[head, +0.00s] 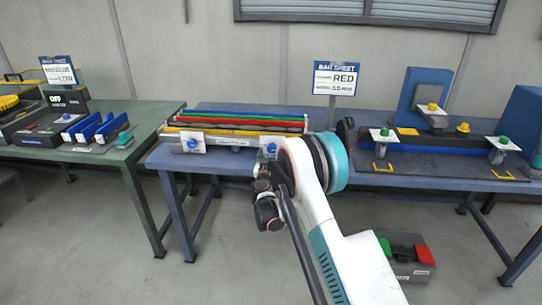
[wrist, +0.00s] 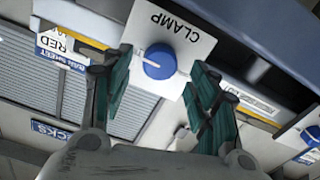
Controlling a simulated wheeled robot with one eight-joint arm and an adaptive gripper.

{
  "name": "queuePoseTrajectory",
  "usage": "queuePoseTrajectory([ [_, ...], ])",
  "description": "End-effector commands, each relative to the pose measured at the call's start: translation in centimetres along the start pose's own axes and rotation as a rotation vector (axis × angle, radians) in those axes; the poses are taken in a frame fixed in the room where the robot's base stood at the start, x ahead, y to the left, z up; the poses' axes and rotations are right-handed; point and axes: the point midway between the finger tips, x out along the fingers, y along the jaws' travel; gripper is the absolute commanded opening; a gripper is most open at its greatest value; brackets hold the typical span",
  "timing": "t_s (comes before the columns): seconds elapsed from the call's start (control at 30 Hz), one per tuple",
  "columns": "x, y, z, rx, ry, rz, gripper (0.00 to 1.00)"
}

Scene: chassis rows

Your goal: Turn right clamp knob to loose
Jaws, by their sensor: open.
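The right clamp knob (head: 271,148) is a round blue knob on a white plate at the front of the strip rack. In the wrist view the blue knob (wrist: 159,61) sits on a white plate (wrist: 188,30) marked CLAMP, seen upside down. A pale line crosses the knob; I cannot tell which setting it points to. My gripper (wrist: 161,68) is open, its green fingers on either side of the knob, apparently not closed on it. In the head view my arm hides most of the gripper. The left clamp knob (head: 191,143) shows on its own plate.
The rack (head: 240,124) holds long coloured strips on the blue table (head: 160,158). A sign reading RED (head: 337,78) stands behind. A fixture with green knobs (head: 432,145) is at the right; a green table (head: 120,150) is at the left. Another blue knob (wrist: 311,135) shows in the wrist view.

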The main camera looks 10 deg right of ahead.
Motion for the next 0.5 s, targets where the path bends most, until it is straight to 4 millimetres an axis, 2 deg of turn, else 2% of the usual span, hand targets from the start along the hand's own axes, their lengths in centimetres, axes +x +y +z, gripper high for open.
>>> queuePoseTrajectory([
  [0.2,2.1,-0.1,0.1,0.000,0.000,0.000,0.54],
  [0.5,2.5,0.0,0.0,0.000,0.000,0.000,0.54],
])
